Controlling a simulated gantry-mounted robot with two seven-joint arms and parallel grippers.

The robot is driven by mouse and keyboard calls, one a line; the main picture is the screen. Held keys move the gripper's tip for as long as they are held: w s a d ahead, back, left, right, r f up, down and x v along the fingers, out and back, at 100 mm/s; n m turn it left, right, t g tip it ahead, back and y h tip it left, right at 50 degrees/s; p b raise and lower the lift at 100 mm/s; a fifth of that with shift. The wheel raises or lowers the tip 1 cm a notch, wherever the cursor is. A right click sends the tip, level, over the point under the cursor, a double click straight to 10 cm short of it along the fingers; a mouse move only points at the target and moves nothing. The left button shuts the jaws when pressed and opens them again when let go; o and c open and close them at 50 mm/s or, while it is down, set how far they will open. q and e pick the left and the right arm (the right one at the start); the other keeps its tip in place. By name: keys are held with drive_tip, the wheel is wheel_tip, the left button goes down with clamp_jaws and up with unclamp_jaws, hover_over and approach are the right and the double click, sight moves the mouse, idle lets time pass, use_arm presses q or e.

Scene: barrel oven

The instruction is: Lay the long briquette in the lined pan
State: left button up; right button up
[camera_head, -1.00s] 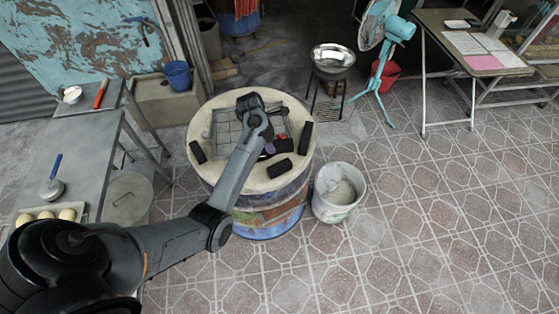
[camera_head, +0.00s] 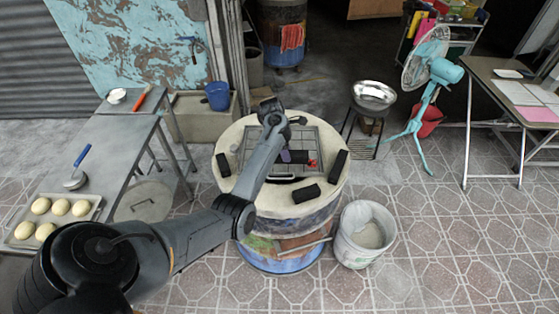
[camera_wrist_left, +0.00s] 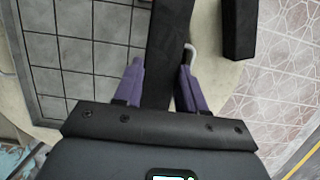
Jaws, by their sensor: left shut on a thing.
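My left gripper (camera_head: 287,156) is over the grate on top of the barrel oven. In the left wrist view its two purple fingers (camera_wrist_left: 160,85) are shut on a long black briquette (camera_wrist_left: 166,45), which runs away from the gripper along the grate's edge. The held briquette also shows in the head view (camera_head: 298,157), partly hidden by the arm. Whether it touches the grate, I cannot tell. A shiny metal pan (camera_head: 374,95) stands on a stand behind the oven to the right; its lining is not clear. My right gripper is not in view.
The barrel oven's pale top (camera_head: 243,188) has a grate (camera_head: 322,138) and several other black briquettes on its rim, one at the right (camera_head: 338,166) and one in front (camera_head: 306,194). A white bucket (camera_head: 362,237) stands at the front right, and a teal fan (camera_head: 430,75) beside the pan.

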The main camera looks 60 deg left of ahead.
use_arm(q)
drive_tip(key=a+f, duration=0.2)
drive_tip(key=a, duration=0.1)
drive_tip(key=shift+s+b, duration=0.3)
drive_tip(key=shift+s, duration=0.1)
drive_tip(key=shift+s+a+b+x, duration=0.1)
drive_tip(key=shift+s+b+x, duration=0.1)
drive_tip(key=shift+x, duration=0.75)
drive_tip(key=shift+s+a+b+x, duration=0.15)
drive_tip(key=shift+s+b+x, duration=0.05)
drive_tip(key=shift+x, duration=0.75)
drive_tip(key=shift+f, duration=0.25)
drive_tip(key=o, duration=0.8)
drive_tip(key=shift+o, duration=0.2)
drive_tip(key=shift+r, duration=0.1)
